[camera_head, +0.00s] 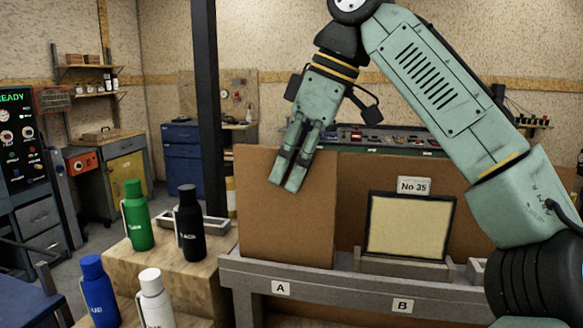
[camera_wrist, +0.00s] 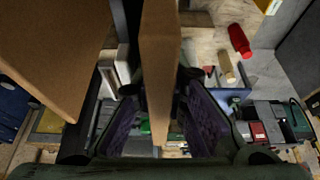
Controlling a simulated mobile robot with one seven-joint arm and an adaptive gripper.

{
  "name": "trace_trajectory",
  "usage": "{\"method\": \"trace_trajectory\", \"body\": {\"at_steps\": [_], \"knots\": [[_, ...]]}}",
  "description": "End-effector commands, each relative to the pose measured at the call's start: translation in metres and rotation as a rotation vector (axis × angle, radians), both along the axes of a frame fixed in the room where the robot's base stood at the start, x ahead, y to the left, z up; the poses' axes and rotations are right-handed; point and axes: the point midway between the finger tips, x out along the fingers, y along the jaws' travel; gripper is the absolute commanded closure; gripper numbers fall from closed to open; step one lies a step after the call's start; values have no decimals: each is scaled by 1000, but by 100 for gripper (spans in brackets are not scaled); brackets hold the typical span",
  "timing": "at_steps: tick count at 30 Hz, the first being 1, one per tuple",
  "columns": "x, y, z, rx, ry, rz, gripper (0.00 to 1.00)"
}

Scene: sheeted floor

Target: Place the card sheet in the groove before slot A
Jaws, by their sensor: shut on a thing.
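The brown card sheet (camera_head: 262,222) stands upright above the letter A label (camera_head: 281,288) of the grey rail (camera_head: 340,287). Its lower edge meets the top of the rail in the head view; I cannot tell whether it sits in the groove, which is hidden. My gripper (camera_head: 287,186) reaches down over the sheet's upper part from above. In the wrist view the sheet (camera_wrist: 160,50) is seen edge-on between the fingers of my gripper (camera_wrist: 165,135), which is shut on it.
A black-framed pale panel (camera_head: 410,226) stands above label B (camera_head: 403,305), below a "No 35" sign (camera_head: 414,186). Another brown board (camera_head: 358,190) stands behind. Green (camera_head: 138,220), black (camera_head: 188,225), blue (camera_head: 98,288) and white (camera_head: 155,298) bottles stand on wooden blocks at left.

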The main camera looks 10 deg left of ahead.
Motion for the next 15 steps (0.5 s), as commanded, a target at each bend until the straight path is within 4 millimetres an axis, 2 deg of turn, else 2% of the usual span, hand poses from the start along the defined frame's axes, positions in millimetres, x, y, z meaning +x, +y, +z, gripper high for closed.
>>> {"method": "trace_trajectory", "body": {"at_steps": [11,12,15], "knots": [[0,0,-4,1,-1,2,100],[-1,0,-4,0,-1,1,86],[-1,0,-4,0,-1,1,79]]}}
